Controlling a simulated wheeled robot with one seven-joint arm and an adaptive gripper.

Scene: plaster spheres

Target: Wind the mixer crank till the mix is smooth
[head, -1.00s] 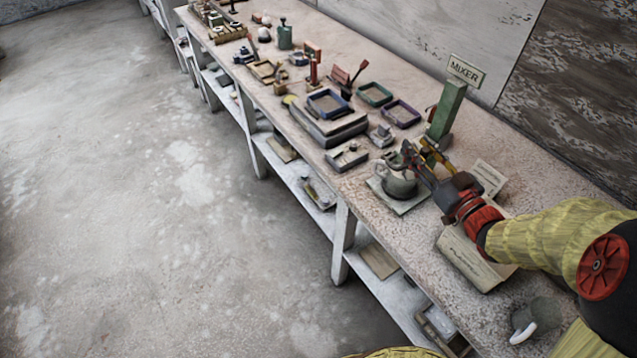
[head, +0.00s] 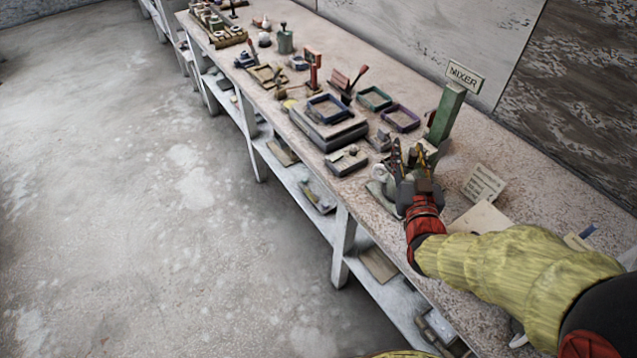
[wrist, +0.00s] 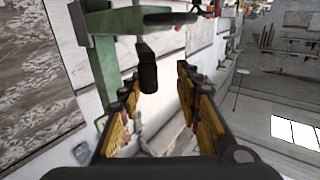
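The mixer has a green post (head: 446,114) with a MIXER sign (head: 465,77) on top, on the right part of the bench. In the wrist view its green frame (wrist: 104,62) fills the upper left, and a dark crank handle (wrist: 147,75) hangs from the arm. My gripper (head: 411,150) is in front of the mixer, hiding its lower part and most of the grey pot (head: 379,187). In the wrist view my gripper (wrist: 154,82) is open, and the handle shows between its two yellow-padded fingers with a gap on each side. The mix itself is hidden.
A white card (head: 484,184) stands right of the mixer. The floor on the left is clear.

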